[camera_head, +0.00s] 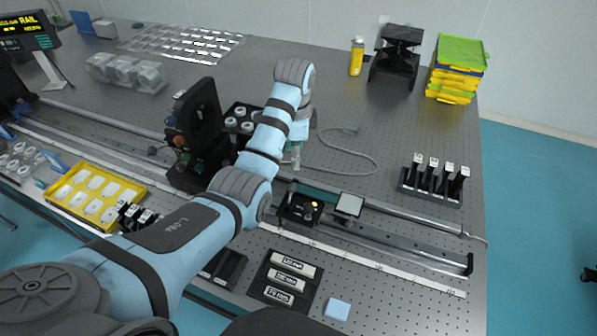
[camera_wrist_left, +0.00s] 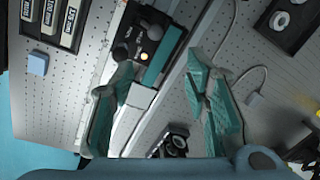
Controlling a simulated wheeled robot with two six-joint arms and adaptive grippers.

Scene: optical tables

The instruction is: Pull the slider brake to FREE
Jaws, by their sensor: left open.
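The slider (camera_head: 298,209) is a dark carriage on the long rail, with a small gold-yellow spot and dark knobs on top. It also shows in the left wrist view (camera_wrist_left: 163,52), near the top centre. I cannot tell which knob is the brake, nor read a FREE mark. My left gripper (camera_head: 296,158) points down above the table, behind the slider in the head view and partly hidden by its own arm. My right gripper does not show.
A white-topped block (camera_head: 349,205) stands right of the slider on the rail. A black fixture (camera_head: 196,135) stands close left of my arm. A cable (camera_head: 367,160) loops behind the rail. A labelled block tray (camera_head: 284,282) lies in front.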

